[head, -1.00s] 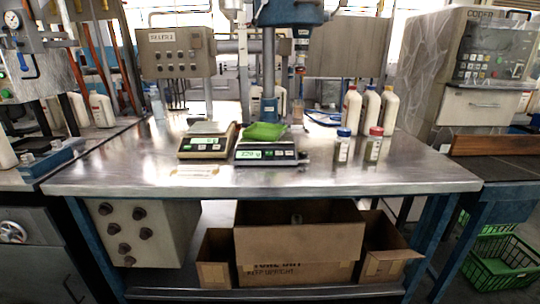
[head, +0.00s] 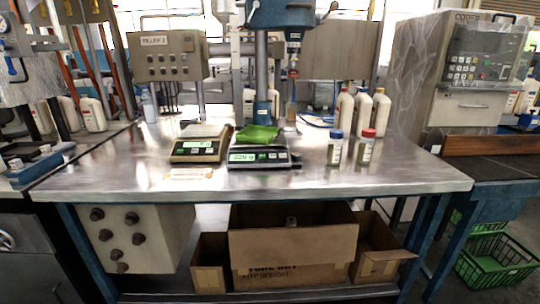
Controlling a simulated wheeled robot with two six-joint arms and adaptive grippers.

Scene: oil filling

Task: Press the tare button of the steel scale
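Two scales stand side by side on the steel table (head: 330,181). The left scale (head: 198,149) has a tan body, a bare steel-coloured pan and a lit green display with small buttons beside it. The right scale (head: 262,157) has a silver-grey body, a lit green display and a row of small buttons on its front. A green object (head: 258,134) lies on its pan. The display digits are too small to read surely, and no button label is legible. Neither of my grippers is in view.
Two small jars, blue-capped (head: 335,148) and red-capped (head: 365,147), stand right of the scales. Several white bottles (head: 362,112) stand behind them. A blue drill-like machine (head: 283,14) hangs above the scales. The table's front strip is mostly clear. Cardboard boxes (head: 290,250) sit below.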

